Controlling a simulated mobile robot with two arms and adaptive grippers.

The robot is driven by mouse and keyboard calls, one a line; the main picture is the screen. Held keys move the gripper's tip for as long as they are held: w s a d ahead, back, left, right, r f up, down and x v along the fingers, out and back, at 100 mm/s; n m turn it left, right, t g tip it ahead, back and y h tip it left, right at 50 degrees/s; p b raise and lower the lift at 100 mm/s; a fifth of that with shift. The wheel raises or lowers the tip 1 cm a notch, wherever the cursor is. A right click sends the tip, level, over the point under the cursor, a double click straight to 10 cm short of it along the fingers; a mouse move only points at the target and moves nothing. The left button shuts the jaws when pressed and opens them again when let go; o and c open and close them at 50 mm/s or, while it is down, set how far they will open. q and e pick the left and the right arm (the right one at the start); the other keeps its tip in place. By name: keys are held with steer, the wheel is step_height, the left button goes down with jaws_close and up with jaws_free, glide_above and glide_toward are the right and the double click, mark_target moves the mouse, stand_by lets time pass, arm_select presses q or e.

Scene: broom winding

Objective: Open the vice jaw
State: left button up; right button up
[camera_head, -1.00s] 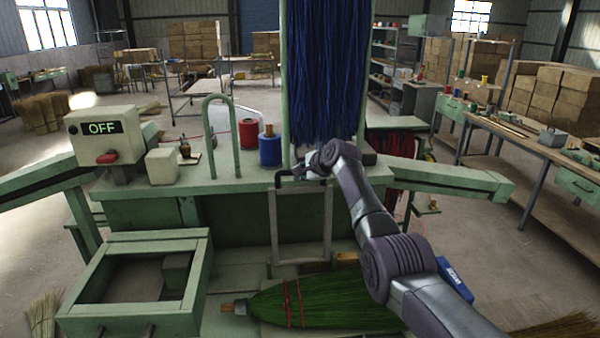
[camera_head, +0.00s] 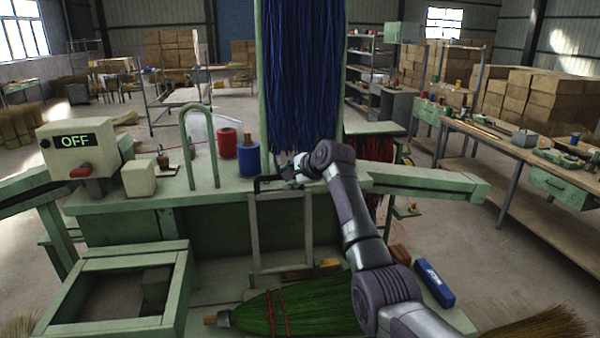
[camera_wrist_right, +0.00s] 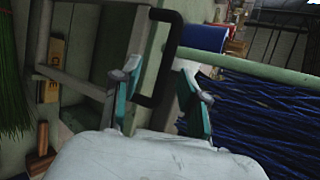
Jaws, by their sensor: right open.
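A pale grey metal frame (camera_head: 254,235) hangs upright at the front of the green bench and looks like the vice jaw. A black bar handle (camera_head: 258,184) sits at its top. My right gripper (camera_head: 288,180) is beside this handle. In the right wrist view, the gripper (camera_wrist_right: 162,92) is open, with its two teal fingers on either side of the black handle (camera_wrist_right: 165,60). Whether either finger touches it is unclear. The grey frame (camera_wrist_right: 75,85) lies left of the fingers there. A green broom (camera_head: 300,312) lies below the frame. My left gripper is not in view.
Blue strands (camera_head: 300,80) hang behind the gripper. A blue spool (camera_head: 248,156), a red spool (camera_head: 227,142), a green hoop (camera_head: 184,140) and an OFF box (camera_head: 85,150) stand on the bench. A blue block (camera_head: 434,284) lies at lower right.

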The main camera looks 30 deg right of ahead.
steer(key=v, duration=0.6)
steer(key=shift+s+r, duration=0.2)
steer(key=shift+s, duration=0.1)
